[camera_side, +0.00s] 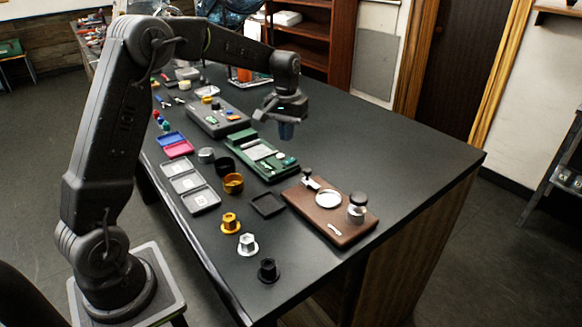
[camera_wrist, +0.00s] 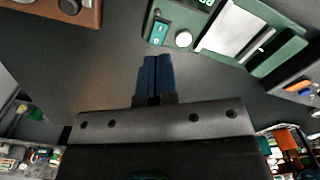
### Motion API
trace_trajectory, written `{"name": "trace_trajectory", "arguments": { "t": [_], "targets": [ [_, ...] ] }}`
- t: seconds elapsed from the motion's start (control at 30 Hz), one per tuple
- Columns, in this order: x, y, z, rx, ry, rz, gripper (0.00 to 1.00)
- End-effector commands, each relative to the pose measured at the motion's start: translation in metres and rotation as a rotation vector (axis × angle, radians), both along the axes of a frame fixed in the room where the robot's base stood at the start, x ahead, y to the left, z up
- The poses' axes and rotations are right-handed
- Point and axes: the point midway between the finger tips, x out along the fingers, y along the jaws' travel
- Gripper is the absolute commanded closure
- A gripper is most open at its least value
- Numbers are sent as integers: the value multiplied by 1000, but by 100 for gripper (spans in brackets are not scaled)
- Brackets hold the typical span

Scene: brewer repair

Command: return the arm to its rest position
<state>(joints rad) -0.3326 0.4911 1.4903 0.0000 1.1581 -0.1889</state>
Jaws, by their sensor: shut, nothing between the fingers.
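My gripper (camera_side: 286,131) hangs above the black bench, over the far side of the green device (camera_side: 262,156). Its blue fingers point down. In the wrist view the two blue fingers (camera_wrist: 157,80) are pressed together with nothing between them. The fingertips stand apart from the green device, which shows at the upper right there (camera_wrist: 270,62). My arm reaches out from its stand at the left of the side view.
A brown board (camera_side: 331,212) with metal parts lies near the bench's front. Gold, silver and black hex pieces (camera_side: 248,244) stand near the left edge. Grey trays (camera_side: 189,186) and a grey device (camera_side: 218,117) lie farther back. The bench's right side (camera_side: 400,140) is clear.

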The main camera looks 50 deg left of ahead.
Motion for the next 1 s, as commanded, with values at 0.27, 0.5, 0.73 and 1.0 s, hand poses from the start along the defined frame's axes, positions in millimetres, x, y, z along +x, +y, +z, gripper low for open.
{"name": "trace_trajectory", "arguments": {
  "t": [0.27,0.5,0.73,1.0],
  "targets": [
    [-46,-49,56,34,-104,-112,100],
    [-126,-104,95,73,-240,-262,100],
    [-207,-141,98,105,-371,-401,100],
    [-261,-158,81,126,-468,-499,100]
  ]
}}
